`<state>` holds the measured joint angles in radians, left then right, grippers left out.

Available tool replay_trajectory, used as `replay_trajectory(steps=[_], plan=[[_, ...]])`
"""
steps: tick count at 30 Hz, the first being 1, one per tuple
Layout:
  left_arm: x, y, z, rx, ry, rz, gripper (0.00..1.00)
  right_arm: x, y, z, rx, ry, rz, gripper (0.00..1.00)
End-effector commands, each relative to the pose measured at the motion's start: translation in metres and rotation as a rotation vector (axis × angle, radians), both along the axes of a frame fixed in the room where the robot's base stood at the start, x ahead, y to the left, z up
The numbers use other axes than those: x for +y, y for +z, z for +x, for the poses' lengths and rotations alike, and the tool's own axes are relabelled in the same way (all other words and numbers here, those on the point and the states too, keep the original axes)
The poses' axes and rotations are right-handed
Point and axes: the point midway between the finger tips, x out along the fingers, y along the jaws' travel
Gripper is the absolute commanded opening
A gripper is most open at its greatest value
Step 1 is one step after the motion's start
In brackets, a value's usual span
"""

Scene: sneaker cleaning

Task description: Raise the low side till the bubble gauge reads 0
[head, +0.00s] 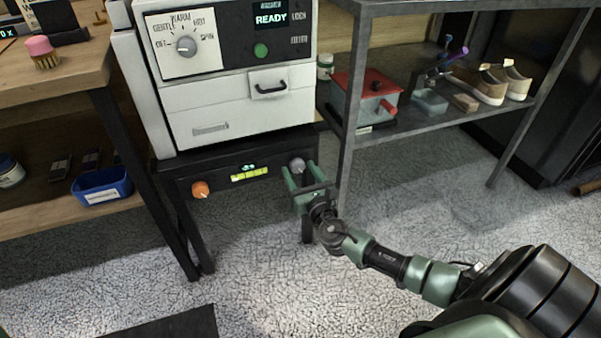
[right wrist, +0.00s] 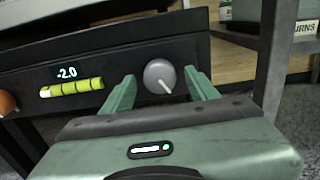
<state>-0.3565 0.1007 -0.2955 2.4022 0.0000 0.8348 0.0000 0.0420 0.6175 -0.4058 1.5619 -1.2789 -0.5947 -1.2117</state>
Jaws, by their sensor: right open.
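The bubble gauge (head: 250,173) sits on the black stand's front bar, below the white machine (head: 240,100). In the right wrist view the gauge (right wrist: 72,88) has a display (right wrist: 66,73) reading -2.0, and its yellow-green vial is lit. A grey knob (head: 297,165) is right of the gauge and an orange knob (head: 200,189) is left of it. My right gripper (head: 305,172) is open at the grey knob. In the right wrist view the grey knob (right wrist: 160,76), with a pale pointer, lies between the open fingers with gaps showing. My left gripper is not in view.
A metal shelf (head: 350,110) stands close right of my right gripper, holding a red-lidded box (head: 368,84) and shoes (head: 490,82). A wooden bench (head: 60,75) with a blue bin (head: 101,186) is at left. The floor in front is mostly clear.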

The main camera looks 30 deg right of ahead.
Motion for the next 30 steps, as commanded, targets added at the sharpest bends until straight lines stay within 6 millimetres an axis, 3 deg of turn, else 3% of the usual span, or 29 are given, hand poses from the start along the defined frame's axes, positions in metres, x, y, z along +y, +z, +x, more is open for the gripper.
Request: replay_trajectory(steps=[3, 9, 10, 20, 30], plan=[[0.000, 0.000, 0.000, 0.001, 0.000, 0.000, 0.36, 0.000, 0.000, 0.000, 0.000, 0.000, 0.000, 0.59], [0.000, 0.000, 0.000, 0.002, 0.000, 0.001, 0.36, 0.000, 0.000, 0.000, 0.000, 0.000, 0.000, 0.03], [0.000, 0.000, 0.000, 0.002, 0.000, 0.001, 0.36, 0.000, 0.000, 0.000, 0.000, 0.000, 0.000, 0.00], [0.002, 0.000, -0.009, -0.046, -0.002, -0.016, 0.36, 0.000, -0.001, 0.000, -0.010, 0.000, 0.047, 0.00], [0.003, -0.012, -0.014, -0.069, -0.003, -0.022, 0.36, 0.001, -0.003, -0.001, -0.065, -0.001, 0.274, 0.00]])
